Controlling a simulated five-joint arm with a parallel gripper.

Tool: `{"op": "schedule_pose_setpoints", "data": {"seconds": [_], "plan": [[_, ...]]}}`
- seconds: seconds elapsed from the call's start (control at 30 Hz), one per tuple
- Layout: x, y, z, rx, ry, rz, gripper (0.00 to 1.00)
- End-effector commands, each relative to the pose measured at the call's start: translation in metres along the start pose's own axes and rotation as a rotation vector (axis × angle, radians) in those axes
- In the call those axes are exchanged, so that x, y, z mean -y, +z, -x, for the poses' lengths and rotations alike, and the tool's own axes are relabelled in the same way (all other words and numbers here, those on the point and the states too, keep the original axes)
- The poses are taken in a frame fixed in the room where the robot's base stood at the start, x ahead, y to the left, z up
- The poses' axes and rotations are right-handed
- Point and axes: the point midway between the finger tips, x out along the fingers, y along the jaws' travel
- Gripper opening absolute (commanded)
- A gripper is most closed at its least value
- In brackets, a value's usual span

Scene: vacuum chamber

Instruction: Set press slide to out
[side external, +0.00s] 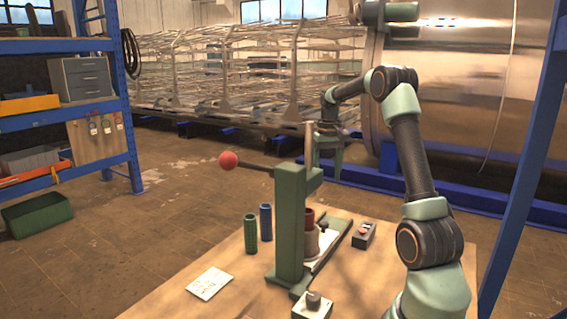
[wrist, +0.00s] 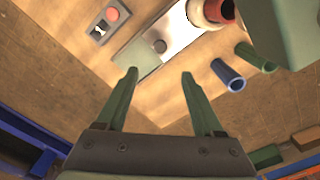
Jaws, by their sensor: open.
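The green press (side external: 290,225) stands upright on the table, with a red ball (side external: 228,161) on its lever. At its foot is a pale metal slide (side external: 337,238) with a dark knob (side external: 323,226). The slide (wrist: 183,35) and its knob (wrist: 160,46) also show in the wrist view. A red-brown cylinder (wrist: 218,10) sits in a pale holder by the slide. My gripper (wrist: 158,75) is open and empty; the knob appears beyond its fingertips, between them in the picture. In the side view my gripper is partly hidden behind the press.
A blue cylinder (side external: 265,222) and a green one (side external: 250,233) stand left of the press. A red-button box (side external: 364,235) is to its right. A dial box (side external: 312,306) and a white card (side external: 209,284) lie nearer the front.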

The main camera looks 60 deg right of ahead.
Motion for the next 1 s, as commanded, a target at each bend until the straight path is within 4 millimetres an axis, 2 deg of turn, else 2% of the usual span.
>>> {"op": "schedule_pose_setpoints", "data": {"seconds": [0.03, 0.1, 0.37, 0.7, 0.83, 1.0], "plan": [[0.0, 0.001, -0.015, 0.005, 0.0, 0.0, 0.69], [0.0, 0.0, -0.027, 0.002, 0.0, 0.0, 0.69], [0.0, 0.0, -0.054, 0.003, 0.0, 0.0, 0.69], [0.0, 0.0, -0.118, 0.002, 0.0, 0.0, 0.69], [0.0, 0.0, -0.136, 0.001, 0.0, 0.0, 0.69], [0.0, 0.0, -0.149, 0.0, 0.0, 0.0, 0.69]]}}
